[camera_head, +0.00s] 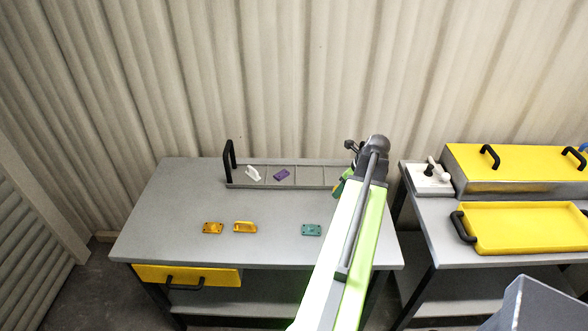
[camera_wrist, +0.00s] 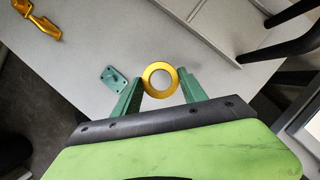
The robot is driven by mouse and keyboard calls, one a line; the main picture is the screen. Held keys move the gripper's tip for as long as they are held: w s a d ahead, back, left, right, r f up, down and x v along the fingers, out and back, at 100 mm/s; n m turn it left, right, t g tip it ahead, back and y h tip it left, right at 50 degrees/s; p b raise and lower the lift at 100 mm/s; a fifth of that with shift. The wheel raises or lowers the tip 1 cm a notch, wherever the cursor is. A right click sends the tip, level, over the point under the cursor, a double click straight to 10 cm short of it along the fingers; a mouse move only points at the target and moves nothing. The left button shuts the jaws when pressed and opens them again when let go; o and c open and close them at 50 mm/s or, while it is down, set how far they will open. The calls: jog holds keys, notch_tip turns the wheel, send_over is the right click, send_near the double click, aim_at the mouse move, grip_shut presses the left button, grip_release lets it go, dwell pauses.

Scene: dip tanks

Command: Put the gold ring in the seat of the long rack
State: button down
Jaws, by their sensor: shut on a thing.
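The gold ring (camera_wrist: 160,66) is gripped between the two green fingers of my gripper (camera_wrist: 162,83) in the wrist view, held above the grey table. In the head view my gripper (camera_head: 344,184) is mostly hidden behind my arm, near the right end of a long grey tray. That tray, which looks like the long rack (camera_head: 308,186), lies along the back of the table with a black handle at its left end. A white piece (camera_head: 253,173) and a purple piece (camera_head: 281,175) are in its left compartments. I cannot tell which part is the seat.
On the table (camera_head: 170,215) in front lie a flat orange plate (camera_head: 212,228), an orange handle-shaped piece (camera_head: 245,227) and a teal plate (camera_head: 311,230). A second table at right bears a yellow tray (camera_head: 530,228), a yellow-topped box (camera_head: 530,163) and a white block (camera_head: 425,180).

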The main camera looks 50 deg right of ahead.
jog(key=w+d+m+h, duration=0.1)
jog(key=w+d+m, duration=0.2)
jog(key=w+d, duration=0.7)
jog(key=b, duration=0.6)
send_near(309, 175)
jog(key=shift+w+d+f, duration=0.3)
jog(key=shift+w+f, duration=0.5)
jog(key=shift+w, duration=0.35)
notch_tip(309, 175, down, 4)
jog(key=b, duration=0.4)
jog(key=shift+f, duration=0.2)
jog(key=shift+r, duration=0.25)
jog(key=shift+f, duration=0.2)
jog(key=c, duration=0.6)
grip_release()
jog(key=shift+c, duration=0.2)
jog(key=shift+r, duration=0.1)
